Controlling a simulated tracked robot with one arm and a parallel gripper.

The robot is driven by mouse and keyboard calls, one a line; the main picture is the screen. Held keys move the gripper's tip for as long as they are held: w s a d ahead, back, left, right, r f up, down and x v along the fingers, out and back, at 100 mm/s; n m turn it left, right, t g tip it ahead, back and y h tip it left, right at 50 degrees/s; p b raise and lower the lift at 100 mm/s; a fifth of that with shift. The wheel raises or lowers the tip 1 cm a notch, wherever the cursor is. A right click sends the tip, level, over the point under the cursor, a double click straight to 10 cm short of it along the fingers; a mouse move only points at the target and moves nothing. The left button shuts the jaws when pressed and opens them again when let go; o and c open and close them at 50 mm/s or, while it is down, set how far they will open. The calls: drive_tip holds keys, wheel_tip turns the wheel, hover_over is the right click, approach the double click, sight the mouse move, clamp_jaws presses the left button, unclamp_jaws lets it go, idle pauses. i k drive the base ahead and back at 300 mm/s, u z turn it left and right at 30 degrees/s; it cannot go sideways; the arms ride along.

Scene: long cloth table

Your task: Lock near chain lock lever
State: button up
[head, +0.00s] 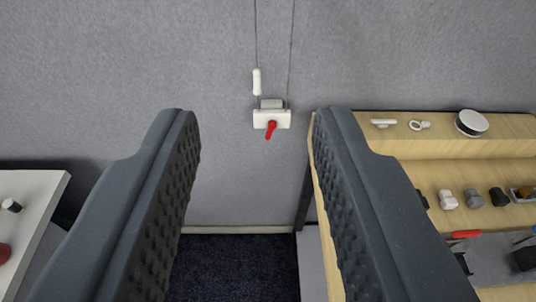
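The chain lock (263,119) is a small white box on the grey wall, in the upper middle of the head view. Its red lever (270,130) points down and slightly left. Two thin chains or cords run up from the box, and a white oblong handle (257,82) hangs on the left one. My gripper (247,120) is open and empty, with its two dark ribbed fingers on either side of the lock in the picture. The fingers look much closer to the camera than the lock and do not appear to touch it.
A wooden shelf unit (420,147) stands at right, with a round white-topped device (472,123) and several small parts. A red-handled tool (466,234) lies lower right. A white table (30,190) is at left. Dark carpet (235,265) lies between them.

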sight(272, 125)
drive_tip(key=u, duration=1.55)
drive_tip(key=k, duration=0.65)
drive_tip(key=z, duration=0.75)
drive_tip(key=i, duration=1.05)
drive_tip(key=u, duration=0.05)
